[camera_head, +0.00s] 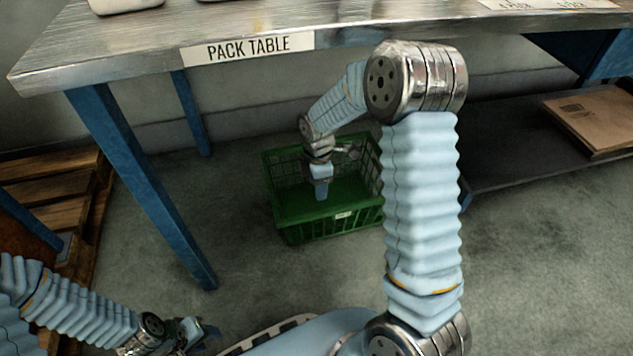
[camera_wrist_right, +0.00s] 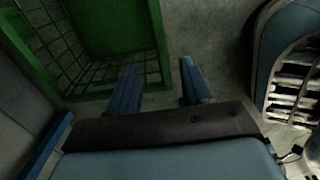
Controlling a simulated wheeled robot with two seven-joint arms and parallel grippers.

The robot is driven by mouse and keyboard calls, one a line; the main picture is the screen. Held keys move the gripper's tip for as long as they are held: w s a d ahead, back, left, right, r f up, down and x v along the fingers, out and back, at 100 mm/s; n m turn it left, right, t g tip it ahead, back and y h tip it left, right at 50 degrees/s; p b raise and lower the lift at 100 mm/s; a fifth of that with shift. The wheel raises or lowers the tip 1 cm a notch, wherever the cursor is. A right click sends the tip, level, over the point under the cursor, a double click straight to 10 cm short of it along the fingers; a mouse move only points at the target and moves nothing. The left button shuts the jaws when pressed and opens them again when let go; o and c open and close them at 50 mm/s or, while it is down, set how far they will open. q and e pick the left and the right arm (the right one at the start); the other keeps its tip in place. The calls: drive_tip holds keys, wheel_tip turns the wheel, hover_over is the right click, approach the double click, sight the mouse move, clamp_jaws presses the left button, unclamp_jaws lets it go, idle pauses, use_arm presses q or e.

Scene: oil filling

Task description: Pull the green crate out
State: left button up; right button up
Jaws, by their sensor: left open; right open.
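The green crate (camera_head: 325,222) stands on the floor under the pack table in the head view. It is an open-topped basket with mesh walls and looks empty. My right gripper (camera_head: 321,190) reaches down from above and appears over the crate in the head view. My left gripper (camera_head: 200,330) is open and empty at the lower left.
The pack table (camera_head: 130,50) stands above, with blue legs (camera_head: 150,190) left of the crate. A wooden pallet (camera_head: 75,190) lies at the left. A low shelf (camera_head: 500,180) with a cardboard box (camera_head: 595,120) is at the right. The floor in front of the crate is clear.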

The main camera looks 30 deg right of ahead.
sight(318, 213)
wheel_tip(318, 213, down, 14)
drive_tip(key=b, duration=0.3)
drive_tip(key=shift+r, duration=0.2)
drive_tip(key=shift+c, duration=0.3)
clamp_jaws()
idle(1.1)
